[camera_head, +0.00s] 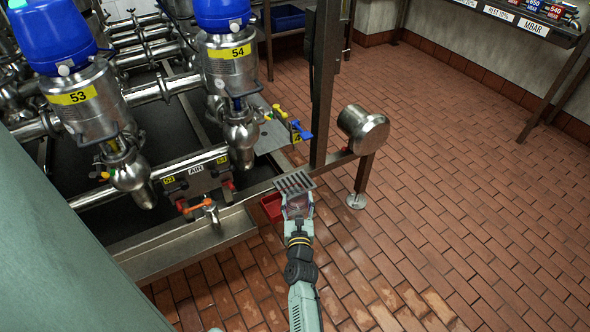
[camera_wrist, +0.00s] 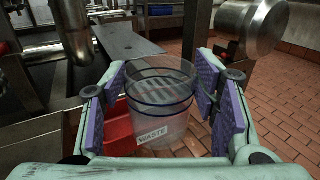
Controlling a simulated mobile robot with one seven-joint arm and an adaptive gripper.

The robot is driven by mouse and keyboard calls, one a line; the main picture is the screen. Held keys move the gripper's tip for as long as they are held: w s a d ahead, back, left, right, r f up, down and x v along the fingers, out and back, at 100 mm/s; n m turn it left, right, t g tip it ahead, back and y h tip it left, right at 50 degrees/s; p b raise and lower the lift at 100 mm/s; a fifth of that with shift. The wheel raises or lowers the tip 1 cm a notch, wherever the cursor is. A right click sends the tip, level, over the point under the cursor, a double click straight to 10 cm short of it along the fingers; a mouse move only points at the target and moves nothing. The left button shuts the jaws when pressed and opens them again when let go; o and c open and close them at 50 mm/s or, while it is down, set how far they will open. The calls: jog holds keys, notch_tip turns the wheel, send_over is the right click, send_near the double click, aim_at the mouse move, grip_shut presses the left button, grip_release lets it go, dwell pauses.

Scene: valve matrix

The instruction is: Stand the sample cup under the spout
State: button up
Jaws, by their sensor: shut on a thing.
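My gripper (camera_head: 297,206) is shut on a clear sample cup (camera_wrist: 160,95) with dark rings near its upper part. In the wrist view the cup stands about upright between the purple finger pads (camera_wrist: 160,100). In the head view the cup (camera_head: 297,203) is small and partly hidden by my gripper.
A red container (camera_wrist: 112,142) is close behind and left of the cup. A white WASTE label shows at the cup's lower left; I cannot tell which it is on. The grate (camera_head: 295,183), a post (camera_head: 325,80) and a steel drum (camera_head: 362,130) stand beyond. Brick floor (camera_head: 450,200) is free at right.

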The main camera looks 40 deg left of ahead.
jog(key=s+a+r+n+y, duration=0.1)
jog(key=s+a+r, duration=0.1)
jog(key=a+r, duration=0.15)
jog(key=w+a+f+b, duration=0.3)
jog(key=w+b, duration=0.3)
jog(key=w, duration=0.1)
jog(key=w+a+f+g+b, duration=0.1)
jog(key=w+a+f+b, duration=0.1)
jog(key=w+b, duration=0.5)
jog(key=shift+w+a+f, duration=0.2)
jog(key=shift+a+f, duration=0.2)
jog(key=shift+a, duration=0.45)
jog(key=shift+f+b, duration=0.5)
jog(key=shift+f, duration=0.2)
